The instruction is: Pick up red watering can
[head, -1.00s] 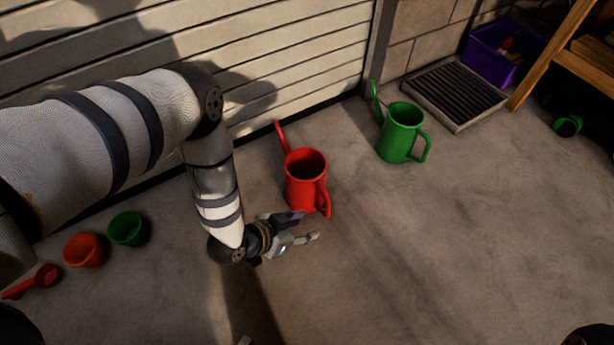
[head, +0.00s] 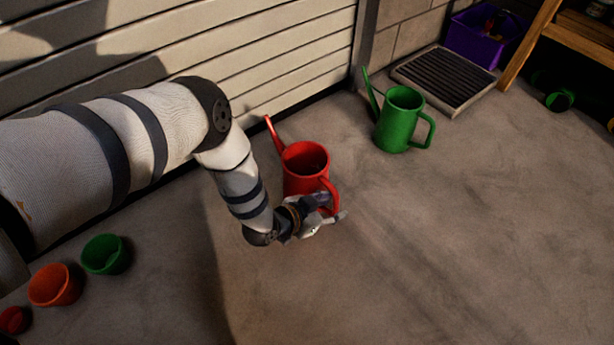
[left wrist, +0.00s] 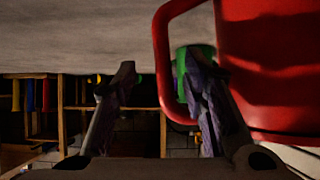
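The red watering can (head: 304,165) stands upright on the concrete floor, spout toward the shutter and handle (head: 332,192) toward me. My left gripper (head: 336,206) is at the handle side of the can and partly overlaps the handle. In the left wrist view my left gripper (left wrist: 158,95) is open, its two fingers apart. The red can's handle (left wrist: 159,60) shows between the fingertips in that picture, nearer the right finger, with the can body (left wrist: 270,65) to the right. I cannot tell whether the handle lies fully between the fingers in depth. My right gripper is not in view.
A green watering can (head: 398,122) stands to the right of the red one. A green pot (head: 106,256) and an orange pot (head: 54,287) are at lower left. A grate (head: 449,78), purple bin (head: 482,38) and wooden shelf lie at upper right. Floor at right is clear.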

